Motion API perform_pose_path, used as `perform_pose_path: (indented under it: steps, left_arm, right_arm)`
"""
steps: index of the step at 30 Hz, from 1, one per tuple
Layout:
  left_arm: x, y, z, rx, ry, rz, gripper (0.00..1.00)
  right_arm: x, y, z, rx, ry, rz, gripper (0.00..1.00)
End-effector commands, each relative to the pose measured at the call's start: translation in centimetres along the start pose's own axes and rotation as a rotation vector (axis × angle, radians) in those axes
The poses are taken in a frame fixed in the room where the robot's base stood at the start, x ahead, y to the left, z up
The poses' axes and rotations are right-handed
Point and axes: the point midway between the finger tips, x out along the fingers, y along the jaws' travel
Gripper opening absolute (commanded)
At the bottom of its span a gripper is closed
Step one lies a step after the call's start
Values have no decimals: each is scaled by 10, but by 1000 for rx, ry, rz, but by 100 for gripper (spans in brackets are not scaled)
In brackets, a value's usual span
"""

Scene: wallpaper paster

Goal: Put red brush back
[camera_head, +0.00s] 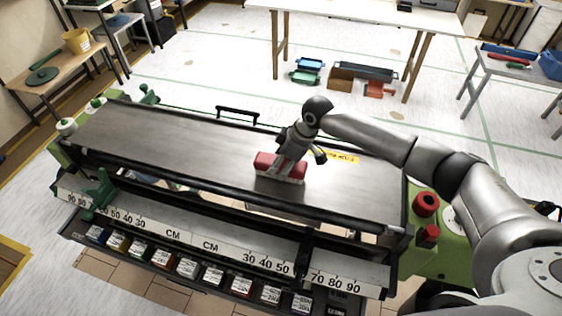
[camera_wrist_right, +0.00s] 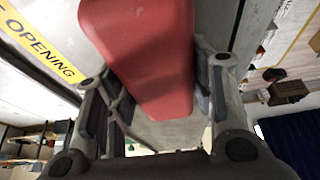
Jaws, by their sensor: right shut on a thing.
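The red brush (camera_head: 280,166) is at the middle-right of the paster's grey metal top (camera_head: 180,137), with its pale bristle edge toward the front. My right gripper (camera_head: 291,160) comes down from above and is shut on the brush. In the right wrist view the red brush body (camera_wrist_right: 150,50) fills the space between the two fingers (camera_wrist_right: 155,90). Whether the bristles touch the metal top or hang just above it, I cannot tell. My left gripper does not show in either view.
The paster has a centimetre ruler (camera_head: 210,246) and a row of small labelled boxes (camera_head: 213,276) along its front. Red knobs (camera_head: 425,203) stand at its right end. A side table at the right holds a red tool (camera_head: 508,60) and a blue bin (camera_head: 551,64). A white table (camera_head: 350,12) stands behind.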

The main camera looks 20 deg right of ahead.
Motion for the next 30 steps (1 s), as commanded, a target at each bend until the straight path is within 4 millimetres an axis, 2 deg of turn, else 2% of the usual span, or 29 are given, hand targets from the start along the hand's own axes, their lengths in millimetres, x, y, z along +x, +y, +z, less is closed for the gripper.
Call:
perform_pose_path:
  steps: [2, 3, 8, 17, 23, 26, 30]
  left_arm:
    - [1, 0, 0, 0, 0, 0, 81]
    - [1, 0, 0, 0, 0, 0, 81]
    - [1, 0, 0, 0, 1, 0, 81]
    - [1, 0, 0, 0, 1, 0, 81]
    - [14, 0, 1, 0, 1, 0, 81]
    - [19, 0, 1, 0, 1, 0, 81]
    - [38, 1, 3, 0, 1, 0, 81]
  right_arm:
    - [3, 0, 1, 0, 0, -1, 25]
    - [3, 0, 1, 0, 0, 0, 52]
    - [3, 0, 1, 0, 0, 0, 71]
    - [3, 0, 1, 0, 0, 0, 71]
    - [5, 1, 3, 0, -1, 2, 71]
    - [-16, 2, 2, -1, 4, 4, 71]
    - [-42, 5, 2, 0, 4, 5, 71]
